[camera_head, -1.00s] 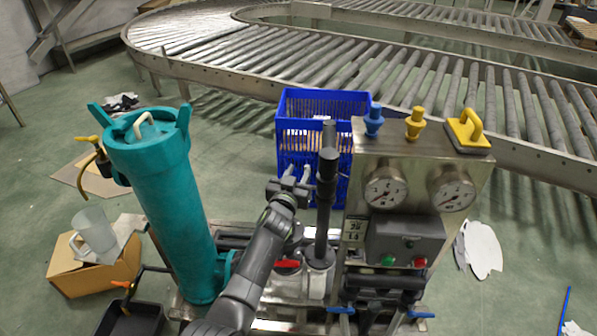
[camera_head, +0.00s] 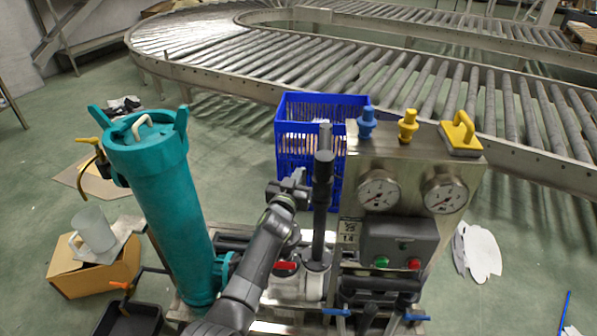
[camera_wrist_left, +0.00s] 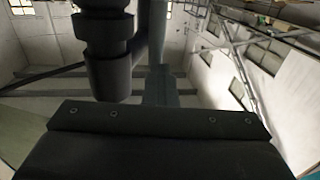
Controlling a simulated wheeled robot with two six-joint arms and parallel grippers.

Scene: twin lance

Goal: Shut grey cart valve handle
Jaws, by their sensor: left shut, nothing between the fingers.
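The grey metal cart (camera_head: 405,148) stands in front of me. A red valve handle (camera_head: 287,266) sits low on it, beside my left arm. Blue handles show at its lower front, one on the left (camera_head: 337,312) and one on the right (camera_head: 416,317). I cannot tell which handle is the one named. My left gripper (camera_head: 299,180) is shut and empty, raised left of a dark upright pipe (camera_head: 322,200). I cannot tell whether it touches the pipe. A dark ringed part (camera_wrist_left: 105,50) stands close in the left wrist view. My right gripper is out of view.
A teal canister (camera_head: 160,200) stands left of my arm. The cart panel carries gauges (camera_head: 379,192) and buttons. A blue crate (camera_head: 300,150) is behind the gripper, with a roller conveyor (camera_head: 400,75) beyond. A cardboard box (camera_head: 95,270) lies at left.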

